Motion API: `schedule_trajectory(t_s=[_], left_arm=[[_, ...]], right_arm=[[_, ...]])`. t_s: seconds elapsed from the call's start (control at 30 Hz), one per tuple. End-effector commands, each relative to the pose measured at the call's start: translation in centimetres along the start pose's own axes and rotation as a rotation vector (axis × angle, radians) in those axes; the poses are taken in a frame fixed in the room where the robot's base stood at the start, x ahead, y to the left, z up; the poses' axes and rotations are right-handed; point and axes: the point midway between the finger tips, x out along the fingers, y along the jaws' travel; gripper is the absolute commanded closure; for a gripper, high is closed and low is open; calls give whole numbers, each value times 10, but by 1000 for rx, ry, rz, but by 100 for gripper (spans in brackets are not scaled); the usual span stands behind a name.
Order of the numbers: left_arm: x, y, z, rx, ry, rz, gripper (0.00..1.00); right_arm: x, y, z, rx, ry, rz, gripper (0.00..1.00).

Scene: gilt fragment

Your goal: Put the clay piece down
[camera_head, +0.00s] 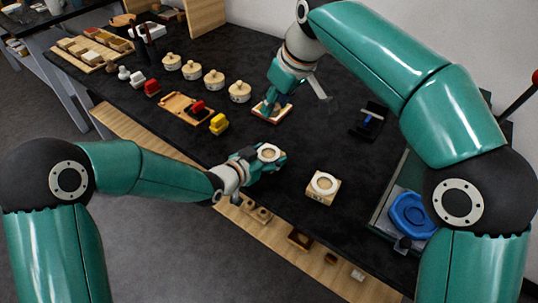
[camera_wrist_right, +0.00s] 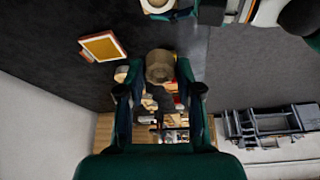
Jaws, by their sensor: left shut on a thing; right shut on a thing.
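My right gripper (camera_head: 271,103) is at the middle of the dark table, at a small pale-rimmed tray (camera_head: 283,113). In the right wrist view this gripper (camera_wrist_right: 160,88) is shut on a grey-brown rounded piece (camera_wrist_right: 160,66), which looks like the clay piece. The head view hides that piece behind the gripper. The tray (camera_wrist_right: 102,47) shows an orange inside and lies apart from the fingers in the wrist view. My left gripper (camera_head: 262,164) is shut on a wooden block with a pale round top (camera_head: 269,152), near the table's front edge.
A similar block with a white ring (camera_head: 323,187) stands right of my left gripper. Several round lidded pots (camera_head: 214,78), a yellow-topped block (camera_head: 219,124) and a wooden tray (camera_head: 187,107) are to the left. A blue dish (camera_head: 411,214) is at the right. Dark table between is clear.

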Motion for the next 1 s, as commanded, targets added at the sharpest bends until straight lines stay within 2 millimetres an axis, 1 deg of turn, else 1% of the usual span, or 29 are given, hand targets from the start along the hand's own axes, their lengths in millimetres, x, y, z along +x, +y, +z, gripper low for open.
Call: schedule_trajectory(t_s=[0.03, 0.07, 0.1, 0.17, 0.27, 0.3, 0.43, 0.5, 0.53, 0.63, 0.77, 0.97, 1.0], left_arm=[[0, 0, 0, -1, -1, 0, 67], [0, 0, 0, -1, -1, 0, 67], [0, 0, 1, -1, -2, 0, 67], [0, 0, 1, -1, -1, 0, 67], [0, 0, 1, -1, -1, 0, 67], [0, 0, 1, -1, -1, 0, 67], [0, 0, 1, -1, -1, 0, 67], [0, 0, 1, -1, -2, 0, 67], [0, 0, 1, -1, -2, 0, 67], [0, 0, 1, -1, -2, 0, 67], [0, 0, 1, -1, -2, 0, 67], [0, 0, 1, -1, -2, 0, 67], [0, 0, 1, -1, -2, 0, 67]], right_arm=[[-11, 4, 3, 30, -13, 15, 94], [-16, 7, 5, 51, -25, 23, 94], [-19, 11, 7, 86, -47, 36, 94], [-16, 15, 9, 141, -86, 55, 94], [3, 16, 8, 221, -149, 75, 94], [12, 14, 6, 234, -169, 76, 94], [38, 8, -2, 228, -212, 68, 94], [57, 0, 0, 213, -253, 59, 94], [54, 1, -1, 215, -252, 60, 94], [54, 1, -1, 214, -265, 58, 94], [58, 1, 1, 213, -275, 57, 94], [75, 1, 10, 213, -277, 56, 94], [80, 1, 12, 213, -278, 56, 94]])
